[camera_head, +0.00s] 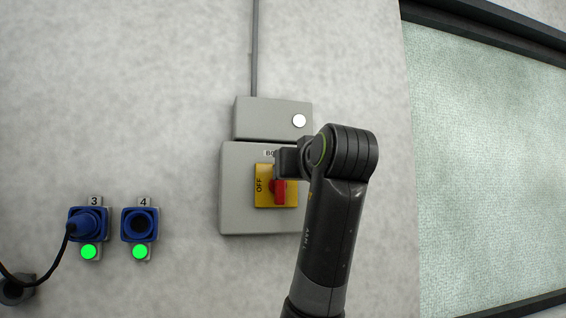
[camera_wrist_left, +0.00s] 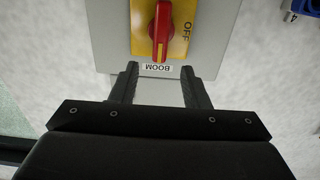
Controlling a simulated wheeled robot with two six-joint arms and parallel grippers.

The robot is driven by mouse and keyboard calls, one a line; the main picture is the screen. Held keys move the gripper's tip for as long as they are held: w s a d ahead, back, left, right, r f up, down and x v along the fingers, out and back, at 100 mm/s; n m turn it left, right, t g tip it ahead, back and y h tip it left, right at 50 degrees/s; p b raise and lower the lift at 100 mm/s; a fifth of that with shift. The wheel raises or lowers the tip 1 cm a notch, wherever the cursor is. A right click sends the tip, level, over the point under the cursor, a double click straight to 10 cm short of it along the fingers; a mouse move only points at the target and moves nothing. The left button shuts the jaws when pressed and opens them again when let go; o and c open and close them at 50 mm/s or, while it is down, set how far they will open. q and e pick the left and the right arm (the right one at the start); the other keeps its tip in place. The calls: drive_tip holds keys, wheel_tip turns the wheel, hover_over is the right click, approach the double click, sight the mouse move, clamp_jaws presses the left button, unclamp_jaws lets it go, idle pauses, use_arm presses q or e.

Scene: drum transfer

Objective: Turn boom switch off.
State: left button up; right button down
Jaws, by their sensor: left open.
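The boom switch has a red handle (camera_head: 280,192) on a yellow plate (camera_head: 262,199), set on a grey wall box (camera_head: 236,188). The handle stands vertical in the picture, with the word OFF on the plate to its left. In the left wrist view the scene is upside down: the red handle (camera_wrist_left: 162,30) shows with OFF to its right and a BOOM label (camera_wrist_left: 155,68). My left gripper (camera_head: 282,163) is in front of the box by the switch, partly hiding the label. In the wrist view its open, empty fingers (camera_wrist_left: 159,70) are apart from the handle. My right gripper is not seen.
A smaller grey box (camera_head: 262,118) with a white round light (camera_head: 299,121) sits above the switch box. At left are blue sockets 3 (camera_head: 88,223), with a plug and cable in it, and 4 (camera_head: 140,225), both over green lights. A framed window (camera_head: 490,170) is at right.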

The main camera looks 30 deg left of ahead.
sight(279, 185)
use_arm(q)
drive_tip(key=p+x, duration=0.4)
drive_tip(key=x, duration=0.4)
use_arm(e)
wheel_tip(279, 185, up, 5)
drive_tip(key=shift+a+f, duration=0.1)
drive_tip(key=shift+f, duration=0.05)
use_arm(q)
drive_tip(key=shift+w, duration=0.1)
drive_tip(key=shift+c, duration=0.3)
